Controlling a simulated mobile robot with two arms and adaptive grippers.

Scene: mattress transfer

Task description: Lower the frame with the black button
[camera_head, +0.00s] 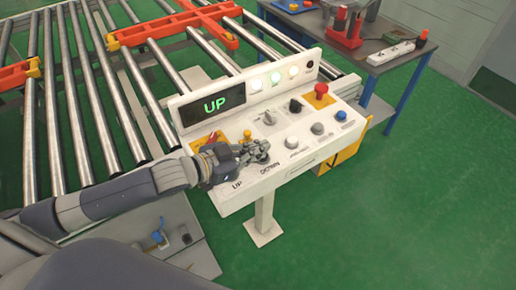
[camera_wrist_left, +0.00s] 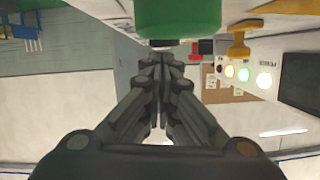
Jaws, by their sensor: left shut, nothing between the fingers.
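The control panel (camera_head: 225,198) has a display (camera_head: 214,104) reading UP in green. Its front labels read UP and DOWN. My left gripper (camera_head: 266,152) is shut and empty over the panel, just above the DOWN label. It hides the controls there, so I cannot make out a black button at that label. A black knob (camera_head: 295,105) stands farther back. In the left wrist view, the closed fingers (camera_wrist_left: 162,60) point toward a large green button (camera_wrist_left: 178,18); contact cannot be told. The orange frame (camera_head: 172,25) sits among the rollers. My right gripper is not seen.
A red emergency button (camera_head: 321,89), a blue button (camera_head: 341,115), a grey button (camera_head: 317,128) and a white button (camera_head: 291,142) lie to the right. Steel rollers (camera_head: 100,110) are behind left. A blue-legged table (camera_head: 372,65) stands back right. Green floor is clear at right.

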